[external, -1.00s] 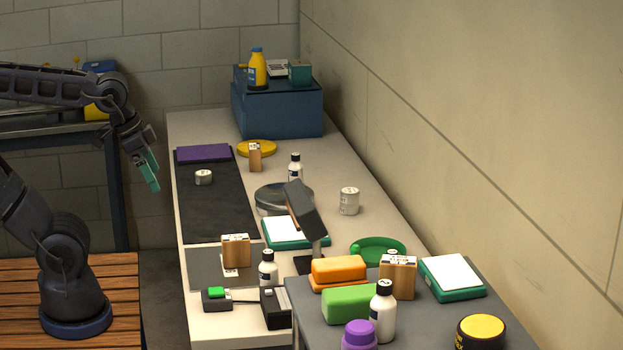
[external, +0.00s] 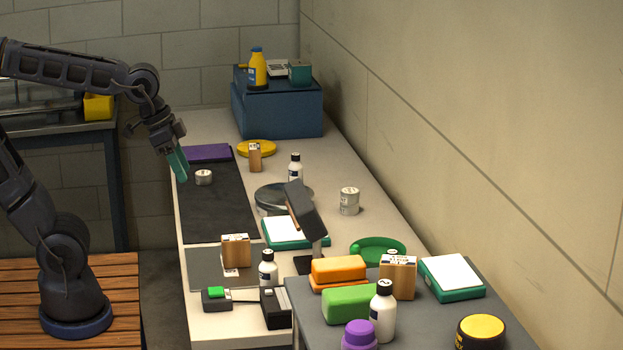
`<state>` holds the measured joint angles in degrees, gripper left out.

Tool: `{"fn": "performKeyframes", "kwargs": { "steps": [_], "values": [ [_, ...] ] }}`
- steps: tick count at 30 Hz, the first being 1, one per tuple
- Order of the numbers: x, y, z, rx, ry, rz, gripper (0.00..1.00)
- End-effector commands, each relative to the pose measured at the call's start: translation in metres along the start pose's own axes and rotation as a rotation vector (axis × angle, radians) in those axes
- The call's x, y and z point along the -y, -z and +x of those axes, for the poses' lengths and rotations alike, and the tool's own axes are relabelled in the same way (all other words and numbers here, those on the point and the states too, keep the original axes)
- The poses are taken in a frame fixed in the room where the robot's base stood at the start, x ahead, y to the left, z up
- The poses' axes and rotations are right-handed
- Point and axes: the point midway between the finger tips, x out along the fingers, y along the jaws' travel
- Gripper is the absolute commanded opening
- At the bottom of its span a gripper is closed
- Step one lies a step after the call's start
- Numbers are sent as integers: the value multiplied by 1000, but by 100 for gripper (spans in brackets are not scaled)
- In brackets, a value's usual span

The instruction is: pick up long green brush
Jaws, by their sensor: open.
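No thing in view shows clear bristles. A long green block (external: 350,303) lies on the grey table at the front, and I cannot tell whether it is the brush. My gripper (external: 180,167) has teal fingers and points down over the left edge of the long bench, by the dark mat (external: 213,208). It is open, with nothing seen between its fingers. It is far from the green block. A small white tin (external: 203,177) stands on the mat just right of the fingers.
An orange block (external: 339,268), a white bottle (external: 382,312) and a cardboard box (external: 398,278) stand around the green block. A tilted dark panel on a stand (external: 300,208) rises mid-bench. A blue box (external: 277,110) stands at the far end. The mat's middle is clear.

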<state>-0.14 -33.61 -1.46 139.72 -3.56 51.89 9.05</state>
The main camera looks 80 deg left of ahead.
Motion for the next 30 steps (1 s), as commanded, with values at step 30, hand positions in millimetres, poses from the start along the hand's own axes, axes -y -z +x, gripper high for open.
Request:
{"fn": "performKeyframes", "kwargs": {
  "steps": [30],
  "values": [
    [-46, 248, 176, -14, -219, 498, 46]
  ]
}}
